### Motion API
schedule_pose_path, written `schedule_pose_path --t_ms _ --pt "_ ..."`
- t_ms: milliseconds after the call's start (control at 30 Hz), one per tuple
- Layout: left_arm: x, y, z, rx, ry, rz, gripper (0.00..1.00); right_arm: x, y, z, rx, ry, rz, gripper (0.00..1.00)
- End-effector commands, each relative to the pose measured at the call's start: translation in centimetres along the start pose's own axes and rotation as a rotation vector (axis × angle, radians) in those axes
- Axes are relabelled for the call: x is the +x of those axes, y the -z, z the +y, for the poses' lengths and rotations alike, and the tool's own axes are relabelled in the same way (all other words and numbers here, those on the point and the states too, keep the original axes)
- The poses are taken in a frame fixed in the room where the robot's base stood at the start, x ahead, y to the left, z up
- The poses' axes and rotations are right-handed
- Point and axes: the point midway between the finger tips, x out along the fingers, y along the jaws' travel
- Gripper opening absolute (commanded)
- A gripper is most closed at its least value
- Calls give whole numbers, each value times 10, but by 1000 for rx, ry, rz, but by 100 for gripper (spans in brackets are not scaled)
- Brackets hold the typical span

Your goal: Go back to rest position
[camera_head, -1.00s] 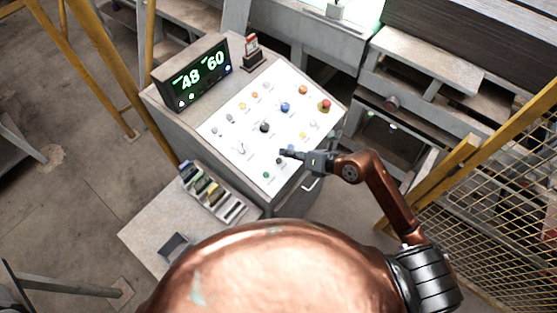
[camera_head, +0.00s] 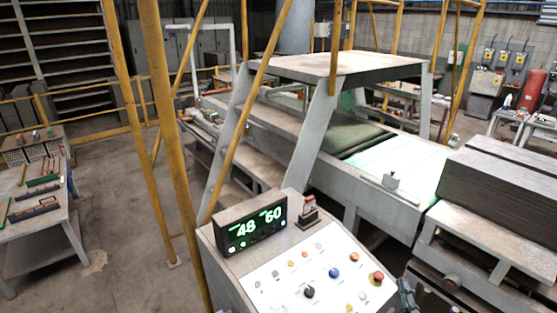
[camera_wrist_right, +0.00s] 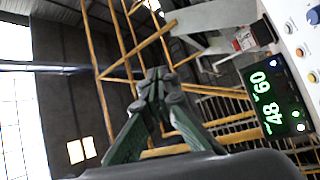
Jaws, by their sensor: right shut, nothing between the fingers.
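My right gripper (camera_head: 407,297) shows only in part at the bottom edge of the head view, just right of the control panel (camera_head: 272,290). In the right wrist view its two fingers (camera_wrist_right: 158,84) meet at the tips, with nothing held. The panel's buttons and knobs are to the right in the wrist view, apart from the fingers. My left gripper is in neither view.
A display (camera_head: 250,230) reading 48 and 60 stands on the console, beside a small red-topped device (camera_head: 309,210). A conveyor machine (camera_head: 400,165) lies behind. Yellow posts (camera_head: 172,150) rise left of the console. A table with tools (camera_head: 40,215) stands far left.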

Motion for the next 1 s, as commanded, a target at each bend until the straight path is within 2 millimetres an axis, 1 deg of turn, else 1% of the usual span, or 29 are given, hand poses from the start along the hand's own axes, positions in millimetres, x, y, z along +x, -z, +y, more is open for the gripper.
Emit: schedule_pose_path --t_ms 33,67,100,167,200,267,300,367,400,500,600,700,800,933,1000 --pt "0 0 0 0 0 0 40 -11 -35 -5 95 16 -128 0" --pt "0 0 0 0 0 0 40 -18 -55 -11 147 30 -203 0" --pt "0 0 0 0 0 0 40 -29 -80 -20 214 53 -300 0" --pt "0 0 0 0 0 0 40 -51 -113 -41 306 99 -440 0" --pt "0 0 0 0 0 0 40 -67 -132 -56 364 135 -528 0" --pt "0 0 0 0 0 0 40 -95 -154 -82 443 200 -657 0" --pt "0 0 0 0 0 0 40 -114 -165 -100 493 247 -737 0" --pt "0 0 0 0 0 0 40 -146 -176 -128 561 325 -851 0" --pt "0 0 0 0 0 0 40 -165 -179 -144 599 376 -915 0" --pt "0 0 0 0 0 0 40 -209 -178 -178 675 496 -1045 0" --pt "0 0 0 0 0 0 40 -245 -171 -202 730 601 -1139 0" --pt "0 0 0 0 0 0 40 -276 -161 -221 770 699 -1214 0" --pt "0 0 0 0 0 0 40 -304 -148 -236 807 791 -1273 0" --pt "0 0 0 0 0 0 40 -339 -129 -250 843 911 -1342 0" --pt "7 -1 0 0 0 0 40 -341 -140 -276 838 918 -1345 0"
